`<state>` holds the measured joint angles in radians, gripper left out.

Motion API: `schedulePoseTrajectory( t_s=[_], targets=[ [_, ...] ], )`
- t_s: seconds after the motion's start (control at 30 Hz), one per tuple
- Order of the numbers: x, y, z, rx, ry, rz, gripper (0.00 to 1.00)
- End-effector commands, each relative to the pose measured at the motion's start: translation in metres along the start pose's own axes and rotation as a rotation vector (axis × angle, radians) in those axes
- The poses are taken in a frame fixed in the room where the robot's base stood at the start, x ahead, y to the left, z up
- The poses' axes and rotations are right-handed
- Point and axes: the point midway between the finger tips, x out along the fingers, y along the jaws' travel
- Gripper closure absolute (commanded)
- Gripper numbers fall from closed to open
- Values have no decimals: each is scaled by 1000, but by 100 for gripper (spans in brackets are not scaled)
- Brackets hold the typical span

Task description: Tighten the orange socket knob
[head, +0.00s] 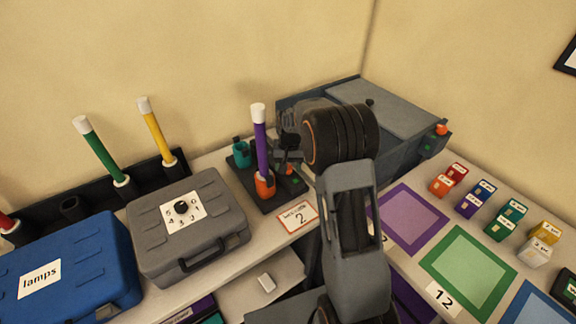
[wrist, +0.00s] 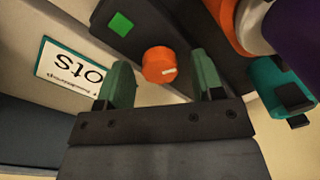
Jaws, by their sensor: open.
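The orange knob (wrist: 158,65) with a short white mark shows in the wrist view, on a dark base beside a green square. My gripper (wrist: 161,72) is open, with one green finger on each side of the knob; I cannot tell whether they touch it. In the head view my gripper (head: 289,152) is over the dark socket base (head: 274,203) and mostly hides the knob. The orange socket (head: 265,186) there holds an upright purple rod (head: 261,145) with a white top. Part of this socket (wrist: 228,22) shows in the wrist view.
A grey case (head: 215,215) and a blue case (head: 75,265) stand left. A dark grey box (head: 385,105) stands behind my arm. Coloured mats, including a green one (head: 465,262), and small blocks lie right.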

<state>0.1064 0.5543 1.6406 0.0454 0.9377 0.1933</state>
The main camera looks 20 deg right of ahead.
Motion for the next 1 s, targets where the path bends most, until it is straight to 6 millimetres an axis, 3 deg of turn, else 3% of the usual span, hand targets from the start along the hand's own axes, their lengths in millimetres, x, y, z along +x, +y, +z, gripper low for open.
schedulePoseTrajectory(
  t_s=[0.27, 0.7, 1.0],
  targets=[
    [-13, 0, 0, 0, 2, 0, 39],
    [-99, 0, 0, 0, 3, 0, 39],
    [-133, 0, 0, 0, 0, 0, 39]
  ],
)
